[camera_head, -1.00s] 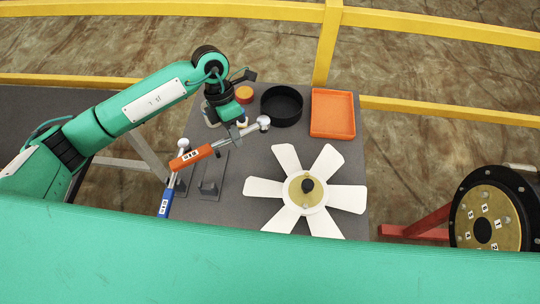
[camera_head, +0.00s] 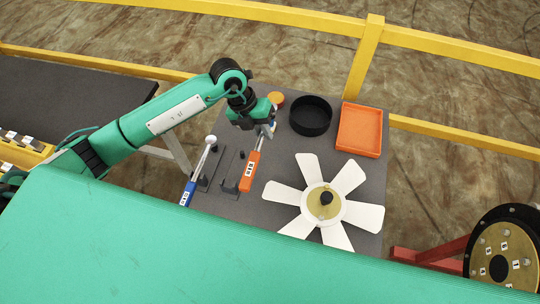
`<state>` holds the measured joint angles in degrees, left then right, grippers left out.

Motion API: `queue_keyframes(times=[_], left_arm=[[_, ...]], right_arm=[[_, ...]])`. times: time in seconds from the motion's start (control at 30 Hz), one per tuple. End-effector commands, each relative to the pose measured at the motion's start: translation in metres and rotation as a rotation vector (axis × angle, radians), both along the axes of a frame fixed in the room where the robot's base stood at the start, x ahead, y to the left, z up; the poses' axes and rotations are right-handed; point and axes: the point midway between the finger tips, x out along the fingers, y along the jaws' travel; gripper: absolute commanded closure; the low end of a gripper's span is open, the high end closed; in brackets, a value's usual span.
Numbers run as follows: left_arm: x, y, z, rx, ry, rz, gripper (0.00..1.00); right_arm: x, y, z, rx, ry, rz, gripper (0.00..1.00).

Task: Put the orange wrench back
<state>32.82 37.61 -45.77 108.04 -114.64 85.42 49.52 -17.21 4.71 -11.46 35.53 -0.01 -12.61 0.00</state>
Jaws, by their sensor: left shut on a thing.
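The orange wrench (camera_head: 250,171) has an orange handle with a white label and a metal head. Its handle end is at the black holder (camera_head: 230,186) on the grey table; I cannot tell whether it is seated. My left gripper (camera_head: 265,130) is shut on the wrench near its metal head, which the gripper partly hides. A blue-handled wrench (camera_head: 188,193) lies in a holder just to the left. My right gripper is not in view.
Yellow rails (camera_head: 364,60) run behind. A black round flange (camera_head: 505,250) stands at right.

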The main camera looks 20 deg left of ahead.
Motion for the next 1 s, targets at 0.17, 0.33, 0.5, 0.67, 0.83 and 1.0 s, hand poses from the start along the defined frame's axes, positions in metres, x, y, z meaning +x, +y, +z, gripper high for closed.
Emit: queue_keyframes(times=[0.17,0.33,0.5,0.67,0.83,1.0], left_arm=[[-0.001,-0.001,-0.044,-0.001,0.005,0.002,1.00],[-0.001,0.000,-0.083,0.000,0.003,0.000,1.00],[0.001,-0.001,-0.101,-0.003,-0.002,-0.001,1.00],[0.000,-0.001,-0.117,0.000,0.001,0.000,1.00],[0.000,-0.001,-0.138,-0.002,0.000,-0.001,1.00],[0.000,-0.001,-0.142,-0.001,-0.002,-0.002,1.00]], right_arm=[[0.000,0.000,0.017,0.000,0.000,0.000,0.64],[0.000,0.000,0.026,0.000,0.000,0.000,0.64],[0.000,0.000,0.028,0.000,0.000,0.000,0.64],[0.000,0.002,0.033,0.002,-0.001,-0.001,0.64],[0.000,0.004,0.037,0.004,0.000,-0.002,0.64],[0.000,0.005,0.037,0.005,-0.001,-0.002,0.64]])
